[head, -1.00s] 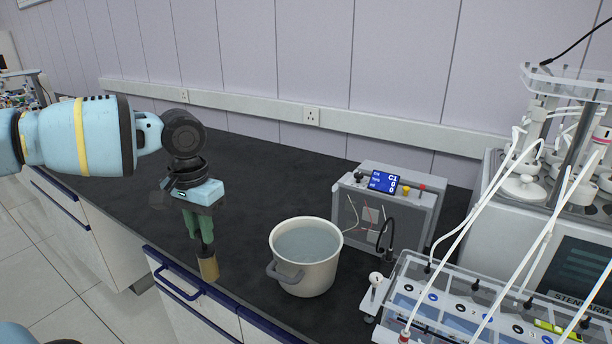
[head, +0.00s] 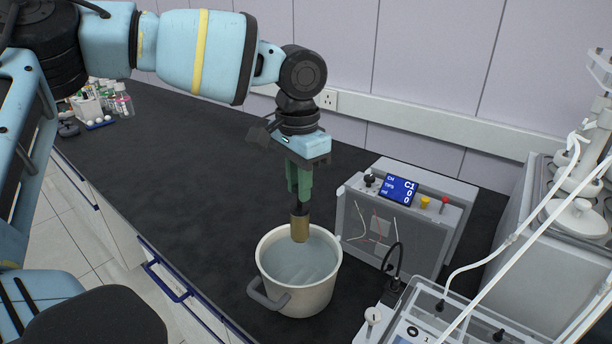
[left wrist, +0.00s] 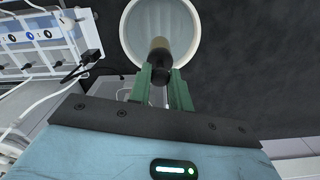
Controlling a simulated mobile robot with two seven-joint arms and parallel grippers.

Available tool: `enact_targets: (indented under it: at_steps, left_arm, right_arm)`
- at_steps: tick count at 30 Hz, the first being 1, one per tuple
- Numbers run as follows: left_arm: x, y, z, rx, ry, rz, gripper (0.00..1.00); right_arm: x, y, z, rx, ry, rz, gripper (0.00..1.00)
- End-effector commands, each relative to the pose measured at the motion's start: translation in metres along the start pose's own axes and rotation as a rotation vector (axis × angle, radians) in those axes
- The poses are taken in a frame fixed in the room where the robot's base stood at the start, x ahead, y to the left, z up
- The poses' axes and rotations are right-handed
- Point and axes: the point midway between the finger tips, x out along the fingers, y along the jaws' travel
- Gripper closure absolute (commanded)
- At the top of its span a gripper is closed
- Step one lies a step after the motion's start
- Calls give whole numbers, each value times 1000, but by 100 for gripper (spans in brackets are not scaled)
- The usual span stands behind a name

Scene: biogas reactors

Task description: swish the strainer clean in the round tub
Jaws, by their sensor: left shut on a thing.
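The round tub (head: 318,297) is a cream pot with a grey handle, standing on the dark bench and holding clear water. My left gripper (head: 299,198) has green fingers and points down, shut on the strainer (head: 300,228), a small brass-coloured cylinder with a dark upper part. The strainer hangs upright over the tub's water, in front of the far rim in the head view; whether its lower end touches the water I cannot tell. In the left wrist view the strainer (left wrist: 159,50) overlaps the tub's opening (left wrist: 140,22). My right gripper is not in view.
A grey control box (head: 408,215) with a blue display stands close right of the tub. A clear-topped unit with tubes (head: 435,318) is at the front right. Small bottles (head: 122,103) stand at the far left. The bench left of the tub is clear.

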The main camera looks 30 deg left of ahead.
Motion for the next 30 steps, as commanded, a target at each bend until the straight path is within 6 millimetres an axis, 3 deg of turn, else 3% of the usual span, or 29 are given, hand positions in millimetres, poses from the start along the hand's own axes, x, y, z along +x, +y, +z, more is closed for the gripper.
enact_targets:
  at_steps: [8, 30]
  left_arm:
    - [10, 0, 0, 0, -3, -1, 100]
    - [74, -1, 0, -1, -4, 0, 100]
  right_arm:
    - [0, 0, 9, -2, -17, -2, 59]
    - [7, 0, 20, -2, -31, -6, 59]
